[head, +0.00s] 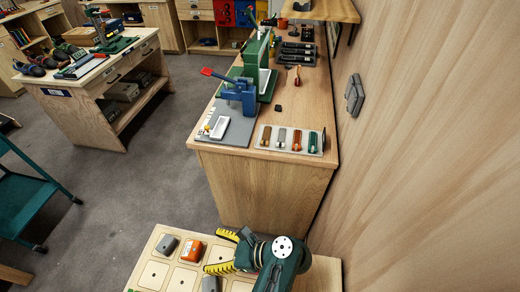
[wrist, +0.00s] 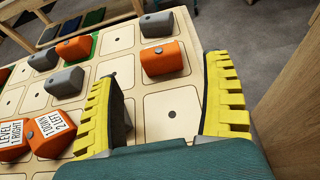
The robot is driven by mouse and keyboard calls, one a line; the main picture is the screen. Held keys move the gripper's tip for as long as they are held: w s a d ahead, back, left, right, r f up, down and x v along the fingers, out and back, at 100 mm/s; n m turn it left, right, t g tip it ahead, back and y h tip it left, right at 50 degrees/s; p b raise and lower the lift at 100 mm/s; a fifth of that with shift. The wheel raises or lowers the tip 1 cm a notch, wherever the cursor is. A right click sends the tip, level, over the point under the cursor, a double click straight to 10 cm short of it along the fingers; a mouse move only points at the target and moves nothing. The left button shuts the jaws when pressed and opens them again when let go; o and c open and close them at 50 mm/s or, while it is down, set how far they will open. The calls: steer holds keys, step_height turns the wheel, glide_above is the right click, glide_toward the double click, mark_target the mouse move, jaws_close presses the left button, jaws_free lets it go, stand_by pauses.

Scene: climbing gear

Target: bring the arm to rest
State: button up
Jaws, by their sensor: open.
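My gripper (head: 228,252) is at the bottom of the head view, over a pale wooden board (head: 147,272) with outlined square places. Its two yellow ribbed fingers are apart and nothing is between them. In the wrist view my gripper (wrist: 165,115) also shows open and empty, above a bare square place with a dark dot. The rest of my arm is mostly out of view.
Orange blocks (wrist: 162,58) and grey blocks (wrist: 157,24) sit on the board. Two orange blocks with white labels (wrist: 52,123) are at left. A wooden bench (head: 262,185) stands beyond; a wooden wall (head: 430,150) rises at right. A green cart (head: 25,205) stands left.

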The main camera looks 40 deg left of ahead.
mark_target(187, 249)
steer(key=x, duration=0.3)
steer(key=b+x, duration=0.1)
steer(key=x, duration=0.6)
steer(key=shift+s+a+r, duration=0.15)
steer(key=shift+s+a, duration=0.15)
steer(key=shift+a, duration=0.05)
step_height(187, 249, up, 6)
steer(key=shift+w+d+f+p, duration=0.1)
steer(key=shift+d+p, duration=0.05)
steer(key=shift+p, duration=0.7)
